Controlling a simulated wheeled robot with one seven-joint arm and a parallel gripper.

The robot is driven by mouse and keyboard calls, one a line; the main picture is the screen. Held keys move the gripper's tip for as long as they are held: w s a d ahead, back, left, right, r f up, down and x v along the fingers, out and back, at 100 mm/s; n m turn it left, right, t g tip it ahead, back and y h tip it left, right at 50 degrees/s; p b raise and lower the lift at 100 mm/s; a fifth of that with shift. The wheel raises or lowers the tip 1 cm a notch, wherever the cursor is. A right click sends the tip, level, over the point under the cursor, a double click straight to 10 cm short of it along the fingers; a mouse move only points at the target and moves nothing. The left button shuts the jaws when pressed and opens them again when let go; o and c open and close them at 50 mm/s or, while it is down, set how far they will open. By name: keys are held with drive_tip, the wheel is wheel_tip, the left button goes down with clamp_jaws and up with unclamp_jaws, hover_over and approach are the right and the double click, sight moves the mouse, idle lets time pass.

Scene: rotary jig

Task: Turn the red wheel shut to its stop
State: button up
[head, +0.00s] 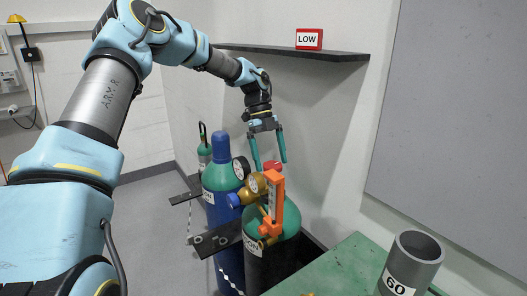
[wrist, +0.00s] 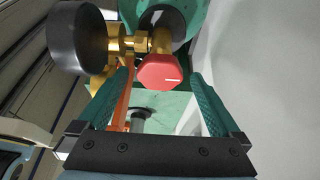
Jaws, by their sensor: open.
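The red wheel (wrist: 159,72) is a small faceted knob with a white mark on its face. It sits on a brass valve (wrist: 161,40) on the green-topped cylinder. The jaws hold nothing.
A blue cylinder (head: 221,178) stands to the left. A wall shelf carries a red LOW sign (head: 309,39). A green table (head: 345,268) with a grey cup (head: 412,262) is at the right.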

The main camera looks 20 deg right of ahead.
drive_tip(key=w+a+r+b, duration=0.2)
drive_tip(key=w+r+b, duration=0.2)
drive_tip(key=w, duration=0.9)
drive_tip(key=shift+w+a, duration=0.2)
drive_tip(key=shift+w, duration=0.05)
drive_tip(key=shift+r, duration=0.1)
